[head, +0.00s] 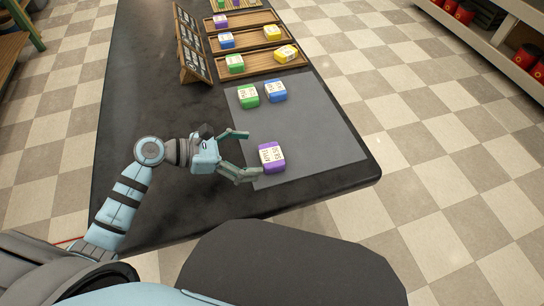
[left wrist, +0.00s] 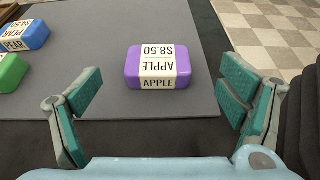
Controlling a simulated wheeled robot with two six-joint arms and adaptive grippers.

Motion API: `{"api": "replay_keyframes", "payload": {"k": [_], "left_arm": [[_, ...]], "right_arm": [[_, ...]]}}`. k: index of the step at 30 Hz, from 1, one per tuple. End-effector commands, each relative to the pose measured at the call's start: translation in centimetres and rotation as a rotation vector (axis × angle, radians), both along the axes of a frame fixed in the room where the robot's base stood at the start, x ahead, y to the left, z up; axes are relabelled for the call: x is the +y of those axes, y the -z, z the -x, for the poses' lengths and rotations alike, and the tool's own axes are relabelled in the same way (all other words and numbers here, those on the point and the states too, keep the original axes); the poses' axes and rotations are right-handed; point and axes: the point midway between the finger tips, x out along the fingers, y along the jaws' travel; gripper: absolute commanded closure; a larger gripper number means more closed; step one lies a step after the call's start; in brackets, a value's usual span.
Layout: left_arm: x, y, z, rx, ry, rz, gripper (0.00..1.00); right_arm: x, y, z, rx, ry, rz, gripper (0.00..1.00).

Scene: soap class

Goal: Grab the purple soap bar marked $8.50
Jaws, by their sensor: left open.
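The purple soap bar (head: 272,157) lies on the grey mat near the table's front. In the left wrist view the purple soap bar (left wrist: 158,67) shows a white label reading APPLE and $8.50, upside down on its top. My left gripper (head: 249,153) is open, its fingers pointing at the bar from the left. In the left wrist view my left gripper (left wrist: 160,107) has its fingers wide apart, with the bar ahead of them, centred between and not touched. My right gripper is in neither view.
A green soap (head: 248,95) and a blue soap (head: 275,91) lie farther back on the grey mat (head: 315,125). Wooden trays (head: 262,62) with more soaps stand behind, beside a dark board in a wooden frame (head: 191,45). The mat right of the purple bar is clear.

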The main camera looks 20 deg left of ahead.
Motion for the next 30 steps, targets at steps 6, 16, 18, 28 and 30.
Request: {"api": "replay_keyframes", "payload": {"k": [6,16,18,28,30], "left_arm": [[-2.8,2.0,-1.9,0.001,0.0,0.004,0.1],[-4.0,2.6,-2.6,0.001,0.0,-0.001,0.13],[-4.0,2.6,-2.6,0.001,0.0,-0.001,0.24],[-3.9,2.5,-2.6,0.0,0.0,0.0,0.65],[-3.9,2.5,-2.6,0.0,0.0,0.0,0.65]], "right_arm": [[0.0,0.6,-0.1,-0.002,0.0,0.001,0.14],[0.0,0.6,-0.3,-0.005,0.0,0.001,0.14],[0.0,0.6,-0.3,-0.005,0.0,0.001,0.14],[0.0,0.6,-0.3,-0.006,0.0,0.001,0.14],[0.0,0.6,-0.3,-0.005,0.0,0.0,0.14]]}}
